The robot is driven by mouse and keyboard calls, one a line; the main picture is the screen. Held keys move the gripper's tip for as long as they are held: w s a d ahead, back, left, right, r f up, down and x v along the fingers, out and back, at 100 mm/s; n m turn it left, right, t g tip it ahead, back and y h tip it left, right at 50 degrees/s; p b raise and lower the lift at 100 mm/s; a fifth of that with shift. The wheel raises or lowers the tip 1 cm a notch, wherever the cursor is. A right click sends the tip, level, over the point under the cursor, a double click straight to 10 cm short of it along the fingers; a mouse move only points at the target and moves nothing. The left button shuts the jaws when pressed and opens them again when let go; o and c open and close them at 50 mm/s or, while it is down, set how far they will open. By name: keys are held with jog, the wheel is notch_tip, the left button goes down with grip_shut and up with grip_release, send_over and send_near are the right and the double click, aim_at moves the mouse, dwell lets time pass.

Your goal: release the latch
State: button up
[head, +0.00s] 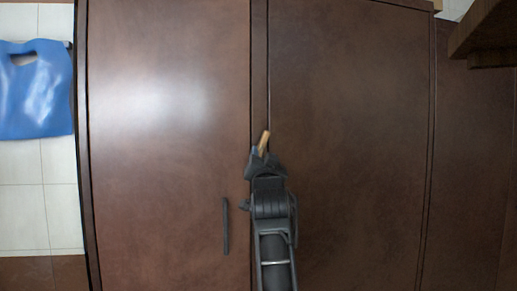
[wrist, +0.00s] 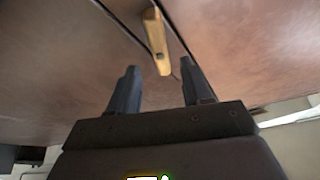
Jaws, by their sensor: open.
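A wooden-coloured latch (head: 264,139) sits on the dark strip between two brown door panels. It also shows in the wrist view (wrist: 156,38) as a short tan bar at the top centre. My gripper (head: 262,158) is just below the latch in the head view and hides its lower end. In the wrist view my gripper (wrist: 157,80) is open, with its two dark fingers apart. The latch's lower end shows between and beyond the fingertips. I cannot tell whether any finger touches it.
The left door (head: 165,130) bears a dark vertical handle (head: 226,226), left of my arm. The right door (head: 350,130) is plain. Both look closed. A blue bag-like object (head: 37,92) hangs against white tiles at far left. A brown wooden piece (head: 485,35) juts in at top right.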

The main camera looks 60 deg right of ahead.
aim_at(262, 148)
jog(key=p+x, duration=0.1)
jog(key=x, duration=0.4)
jog(key=shift+w+d+r, duration=0.1)
jog(key=shift+w+d, duration=0.1)
jog(key=shift+d, duration=0.1)
grip_shut()
jog(key=shift+p, duration=0.35)
